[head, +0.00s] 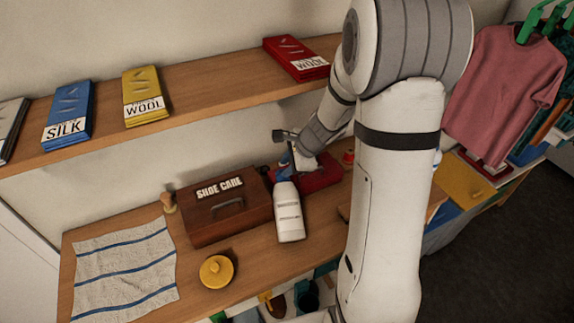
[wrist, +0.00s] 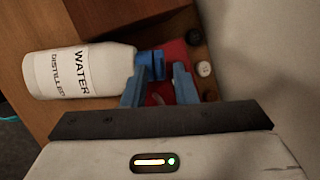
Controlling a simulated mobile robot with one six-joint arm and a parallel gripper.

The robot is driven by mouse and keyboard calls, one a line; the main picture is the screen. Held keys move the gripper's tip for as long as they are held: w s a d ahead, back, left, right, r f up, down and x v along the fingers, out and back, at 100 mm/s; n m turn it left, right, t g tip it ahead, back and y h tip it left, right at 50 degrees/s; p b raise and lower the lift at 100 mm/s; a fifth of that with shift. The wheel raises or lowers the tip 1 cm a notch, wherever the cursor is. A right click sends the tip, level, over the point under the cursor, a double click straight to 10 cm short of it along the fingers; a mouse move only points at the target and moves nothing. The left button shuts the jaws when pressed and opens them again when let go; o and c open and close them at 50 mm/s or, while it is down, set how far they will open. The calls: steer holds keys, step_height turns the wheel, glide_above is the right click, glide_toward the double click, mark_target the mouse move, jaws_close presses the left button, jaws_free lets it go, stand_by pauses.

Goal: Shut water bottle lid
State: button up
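The water bottle (head: 289,212) is white with a blue top and stands on the wooden table beside the shoe care box. In the wrist view the bottle (wrist: 70,73) lies sideways in the picture, with its "WATER DISTILLED" label showing. Its blue lid part (wrist: 151,64) points toward my gripper. My gripper (wrist: 160,72) has two blue fingers spread apart, with the lid part at or just beyond the gap. I cannot tell whether the left finger touches it. In the head view my gripper (head: 290,160) is above and behind the bottle's top, partly hidden. The lid's hinge is not clear.
The brown shoe care box (head: 226,207) stands left of the bottle. A red item (head: 320,175) lies behind it. A yellow round container (head: 216,271) and striped towel (head: 124,266) are at the front left. A shelf (head: 200,98) with boxes runs above.

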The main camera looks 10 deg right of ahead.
steer(key=shift+w+a+f, duration=0.15)
steer(key=shift+f, duration=0.15)
steer(key=shift+c, duration=0.5)
jaws_close()
